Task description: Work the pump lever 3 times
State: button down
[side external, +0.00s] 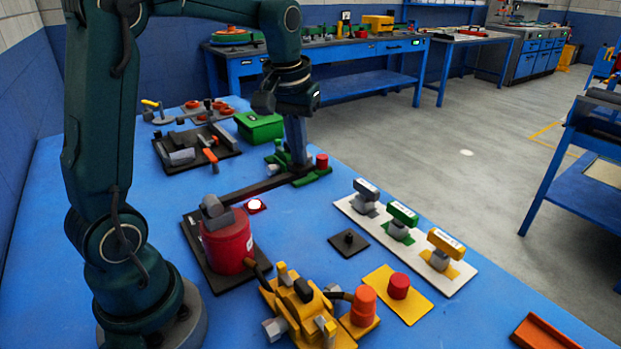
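A red drum (228,243) with a grey fitting on top stands on a dark plate. A dark hose leads from it toward a yellow machine (302,310) at the front, which joins an orange cylinder (362,304).
A white strip (456,279) carries grey, green and yellow handled blocks. Also on the blue table are a yellow plate with a red knob (398,286), a small black knobbed plate (349,242), a green box (259,126) and a dark tool tray (226,141).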

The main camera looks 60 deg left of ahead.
jog(key=shift+f, duration=1.5)
jog(key=shift+r, duration=3.5)
jog(key=shift+f, duration=0.1)
